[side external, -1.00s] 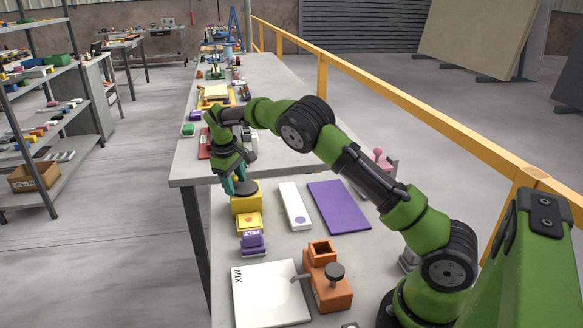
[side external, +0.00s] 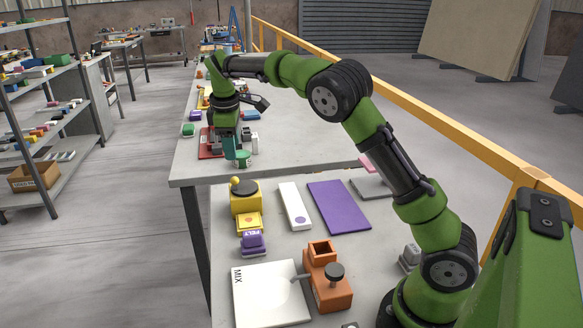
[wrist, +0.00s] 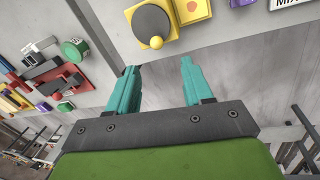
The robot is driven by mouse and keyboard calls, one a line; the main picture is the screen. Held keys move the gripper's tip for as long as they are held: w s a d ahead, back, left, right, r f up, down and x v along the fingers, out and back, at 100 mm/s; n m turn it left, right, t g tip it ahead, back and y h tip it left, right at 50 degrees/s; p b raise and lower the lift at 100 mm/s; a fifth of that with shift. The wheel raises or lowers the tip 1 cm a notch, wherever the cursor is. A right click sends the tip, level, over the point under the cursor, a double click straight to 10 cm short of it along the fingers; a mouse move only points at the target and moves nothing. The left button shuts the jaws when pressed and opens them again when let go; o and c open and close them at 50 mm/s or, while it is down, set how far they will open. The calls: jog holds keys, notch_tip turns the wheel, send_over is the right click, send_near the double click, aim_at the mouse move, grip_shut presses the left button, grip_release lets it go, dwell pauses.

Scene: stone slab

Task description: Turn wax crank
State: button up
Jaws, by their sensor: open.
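A yellow box (side external: 246,204) carries a dark round disc (side external: 244,187) with a yellow ball knob (side external: 235,181) at its edge. I take it as the crank; no wax label is legible. In the wrist view the disc (wrist: 151,22) and ball knob (wrist: 156,43) show beyond the fingertips. My gripper (wrist: 158,67) is open, with nothing between its teal fingers. In the side view my gripper (side external: 232,151) hangs above and behind the yellow box, apart from it.
In front of the box are a yellow block (side external: 248,223) and a purple FELT block (side external: 253,243). A white MIX plate (side external: 270,292), a white bar (side external: 294,206) and a purple mat (side external: 339,206) lie nearby. A red tray (wrist: 48,77) and a green round piece (wrist: 67,106) are on the back table.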

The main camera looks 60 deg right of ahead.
jog(key=s+a+m+t+y, duration=0.1)
jog(key=s+a+m, duration=0.1)
jog(key=s, duration=0.4)
jog(key=s+a+r+m+t+y, duration=0.1)
jog(key=s+a+m, duration=0.2)
jog(key=s, duration=0.4)
jog(key=s+a+m+t+y, duration=0.1)
jog(key=s+a+m, duration=0.2)
jog(key=s, duration=0.4)
jog(key=shift+s+a+r+m, duration=0.15)
jog(key=shift+s+a+m, duration=0.1)
jog(key=shift+m, duration=0.45)
